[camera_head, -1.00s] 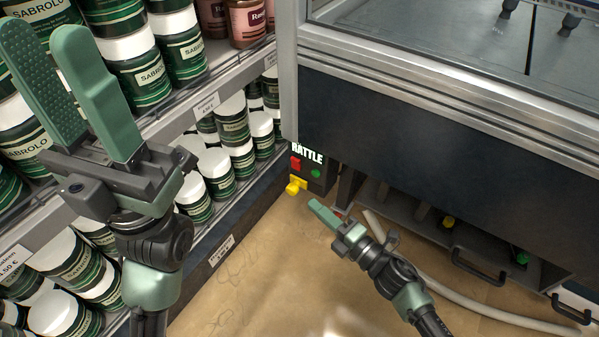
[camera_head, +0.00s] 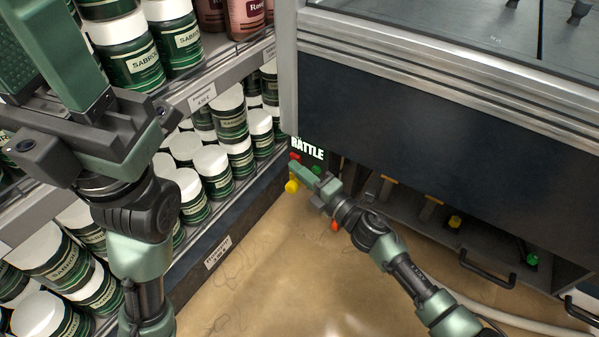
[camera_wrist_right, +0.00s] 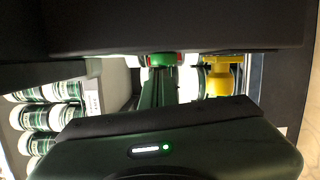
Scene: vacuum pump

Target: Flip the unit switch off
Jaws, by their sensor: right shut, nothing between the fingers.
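The black control box (camera_head: 309,147) under the "RATTLE" lettering sits at the lower left corner of the big cabinet. Its red switch (camera_head: 295,157) shows just above my right fingertips, and a green button (camera_head: 317,170) shows to the right. A yellow fitting (camera_head: 292,186) shows just below the fingers and also in the right wrist view (camera_wrist_right: 218,82). My right gripper (camera_head: 298,170) is shut and empty, its tips in front of the box and hiding part of it. I cannot tell whether they touch the switch. My left gripper (camera_head: 45,45) is open and empty at the upper left.
Shelves of white-lidded green jars (camera_head: 212,165) stand close on the left, beside my left arm. The dark cabinet (camera_head: 400,110) fills the right. Its low open bay (camera_head: 405,205) has black handles (camera_head: 487,270). A pale hose (camera_head: 510,318) lies on the floor.

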